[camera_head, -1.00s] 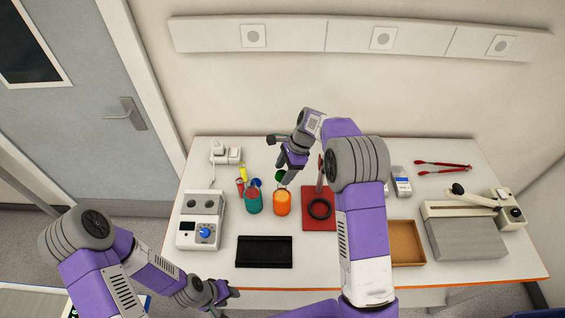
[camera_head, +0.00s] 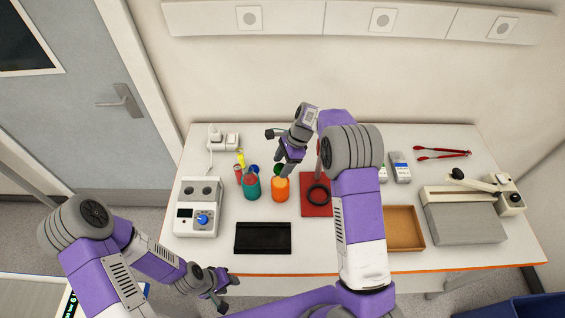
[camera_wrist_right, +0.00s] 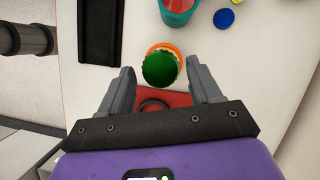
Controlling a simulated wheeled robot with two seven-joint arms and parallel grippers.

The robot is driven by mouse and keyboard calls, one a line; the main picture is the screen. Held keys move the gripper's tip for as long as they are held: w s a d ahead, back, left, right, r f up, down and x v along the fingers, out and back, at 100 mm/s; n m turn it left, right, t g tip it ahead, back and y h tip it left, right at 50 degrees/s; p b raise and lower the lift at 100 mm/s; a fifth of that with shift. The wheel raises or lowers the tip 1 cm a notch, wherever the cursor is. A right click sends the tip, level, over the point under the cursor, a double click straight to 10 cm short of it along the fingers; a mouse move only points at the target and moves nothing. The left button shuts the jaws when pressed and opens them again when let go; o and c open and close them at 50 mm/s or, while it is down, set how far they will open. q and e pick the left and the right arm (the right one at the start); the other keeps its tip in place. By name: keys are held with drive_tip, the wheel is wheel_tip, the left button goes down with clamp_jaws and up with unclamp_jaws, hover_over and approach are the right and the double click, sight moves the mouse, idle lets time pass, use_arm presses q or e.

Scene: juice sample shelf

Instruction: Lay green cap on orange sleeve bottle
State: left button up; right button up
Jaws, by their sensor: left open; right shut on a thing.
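The orange sleeve bottle (camera_head: 280,190) stands upright on the table. In the right wrist view its orange rim (camera_wrist_right: 168,47) shows around the far side of the green cap (camera_wrist_right: 160,69). The cap is also partly seen in the head view (camera_head: 278,168), at the bottle's top. My right gripper (camera_head: 285,172) is shut on the cap, its fingers (camera_wrist_right: 160,76) either side of it, over the bottle. Whether the cap touches the rim is hidden. My left gripper (camera_head: 221,290) is open and empty, off the table's front edge.
A teal bottle (camera_head: 251,188) stands close left of the orange one, with a blue cap (camera_head: 254,169) and small coloured items behind. A black tray (camera_head: 263,238) lies in front.

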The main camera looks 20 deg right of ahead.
idle(0.3)
drive_tip(key=shift+f+b, duration=0.35)
drive_tip(key=shift+f, duration=0.6)
idle(0.3)
drive_tip(key=o, duration=1.1)
drive_tip(key=shift+r, duration=0.1)
drive_tip(key=v, duration=0.7)
drive_tip(key=shift+d+r+b, duration=0.1)
drive_tip(key=shift+r+b, duration=0.15)
drive_tip(key=shift+b, duration=0.15)
